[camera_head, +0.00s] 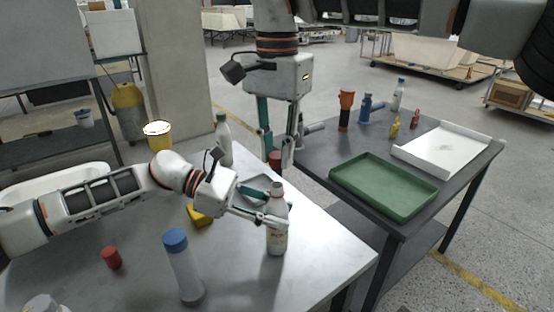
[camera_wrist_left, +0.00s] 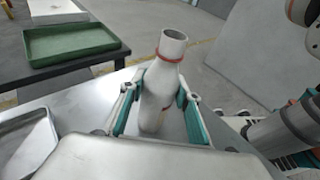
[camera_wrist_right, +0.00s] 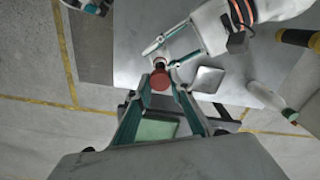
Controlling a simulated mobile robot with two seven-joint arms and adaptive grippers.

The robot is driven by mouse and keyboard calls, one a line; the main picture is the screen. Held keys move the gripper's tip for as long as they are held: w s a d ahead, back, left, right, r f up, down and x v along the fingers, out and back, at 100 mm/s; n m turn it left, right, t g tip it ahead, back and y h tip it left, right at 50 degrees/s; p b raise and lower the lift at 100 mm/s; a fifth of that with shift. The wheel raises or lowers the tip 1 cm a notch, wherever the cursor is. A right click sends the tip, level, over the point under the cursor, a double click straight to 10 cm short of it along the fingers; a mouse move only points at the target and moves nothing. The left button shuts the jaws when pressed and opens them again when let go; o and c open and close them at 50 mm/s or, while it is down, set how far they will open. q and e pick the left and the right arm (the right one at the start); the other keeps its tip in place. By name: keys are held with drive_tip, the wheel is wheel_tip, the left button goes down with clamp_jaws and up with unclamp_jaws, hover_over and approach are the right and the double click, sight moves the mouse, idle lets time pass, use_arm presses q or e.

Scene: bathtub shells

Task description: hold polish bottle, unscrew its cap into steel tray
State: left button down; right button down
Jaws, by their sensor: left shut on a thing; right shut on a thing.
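The polish bottle (camera_head: 277,238) is white and stands upright at the table's right side. My left gripper (camera_head: 273,217) is shut around its upper body. In the left wrist view the bottle (camera_wrist_left: 160,95) shows an open, bare neck with a red ring below it. My right gripper (camera_head: 280,160) points down and is shut on the red cap (camera_head: 275,158), apart from the bottle. The cap (camera_wrist_right: 160,80) shows between its fingertips in the right wrist view. The steel tray (camera_head: 262,182) lies on the table behind my left gripper, partly hidden; it also shows in the left wrist view (camera_wrist_left: 24,145).
A blue-capped bottle (camera_head: 184,268), a red cap-like piece (camera_head: 111,257) and a yellow item (camera_head: 199,216) are on the metal table. A white bottle (camera_head: 223,138) stands behind. The dark side table holds a green tray (camera_head: 384,184) and a white tray (camera_head: 449,147).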

use_arm(q)
drive_tip(key=c, duration=1.4)
unclamp_jaws()
